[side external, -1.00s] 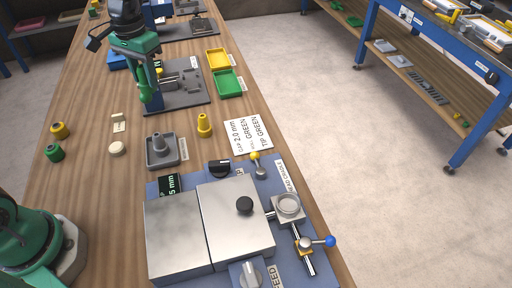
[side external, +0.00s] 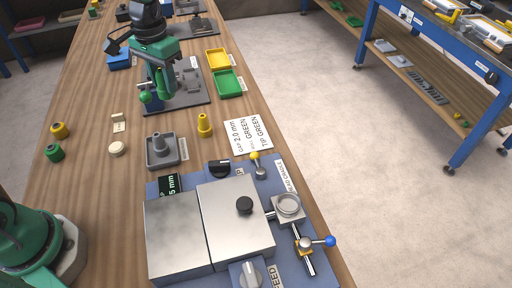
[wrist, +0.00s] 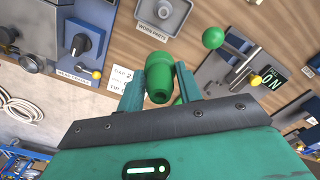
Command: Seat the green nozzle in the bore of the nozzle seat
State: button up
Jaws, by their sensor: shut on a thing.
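The green nozzle (wrist: 160,78) is between the two fingers of my gripper (wrist: 160,85) in the wrist view, gripped and pointing roughly along the fingers. In the side view my gripper (side external: 164,92) hangs over the front part of a dark grey fixture plate (side external: 194,100). The arm hides much of that fixture, and the nozzle is hard to tell from the green gripper there. I cannot clearly make out the nozzle seat or its bore; no contact between nozzle and seat can be seen.
A green ball knob (side external: 145,97) stands beside my gripper; it also shows in the wrist view (wrist: 213,38). A yellow nozzle-shaped part (side external: 204,124), a grey tray (side external: 181,157) and yellow (side external: 216,56) and green (side external: 228,82) bins are nearby.

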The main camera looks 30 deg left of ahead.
jog(key=s+d+m, duration=0.1)
jog(key=d+m, duration=0.1)
jog(key=d, duration=1)
jog(key=s+d+f+m, duration=0.1)
jog(key=s+d+m, duration=0.2)
jog(key=s+d, duration=0.5)
jog(key=s+d+f+m, duration=0.1)
jog(key=s+d+m, duration=0.2)
jog(key=s+d, duration=0.5)
jog(key=d, duration=0.9)
jog(key=shift+s, duration=0.25)
jog(key=shift+w+a, duration=0.1)
jog(key=w+f, duration=0.2)
jog(key=w, duration=0.1)
jog(key=w+a+f, duration=0.1)
jog(key=w+f, duration=0.1)
jog(key=w, duration=0.2)
jog(key=w+a+f, duration=0.1)
jog(key=w+f, duration=0.2)
jog(key=w, duration=0.1)
jog(key=shift+w, duration=0.15)
jog(key=shift+f, duration=2)
jog(key=shift+f, duration=0.4)
